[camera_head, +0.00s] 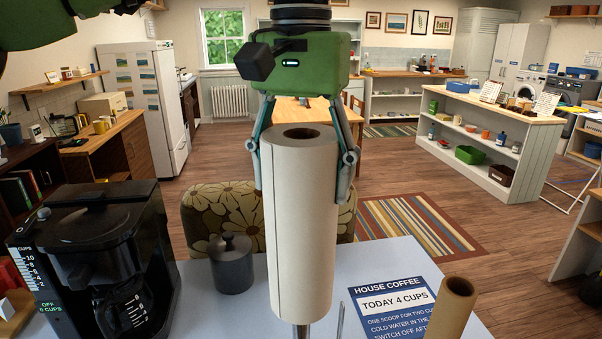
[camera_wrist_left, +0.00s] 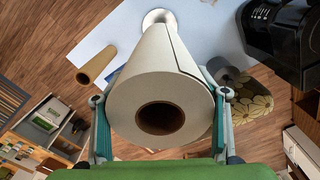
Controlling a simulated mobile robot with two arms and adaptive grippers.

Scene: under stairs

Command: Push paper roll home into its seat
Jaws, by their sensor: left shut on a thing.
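The paper roll (camera_head: 300,225) is a tall off-white cylinder with a brown core, standing about upright over the pale blue table. My left gripper (camera_head: 303,175) is shut on its upper part, one finger on each side. In the left wrist view the roll (camera_wrist_left: 160,85) fills the middle between the fingers (camera_wrist_left: 160,120). A metal post (camera_head: 301,331) shows below the roll's lower edge, and a thin rod (camera_head: 341,322) stands beside it. The holder's round pale base (camera_wrist_left: 158,17) shows past the roll's far end. Where roll and post meet is hidden. My right gripper is out of view.
A black coffee maker (camera_head: 100,255) and a dark lidded jar (camera_head: 232,263) stand left of the roll. A bare cardboard tube (camera_head: 450,308) and a house coffee sign (camera_head: 392,305) are at its right. A flowered chair (camera_head: 215,215) is behind the table (camera_head: 400,258).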

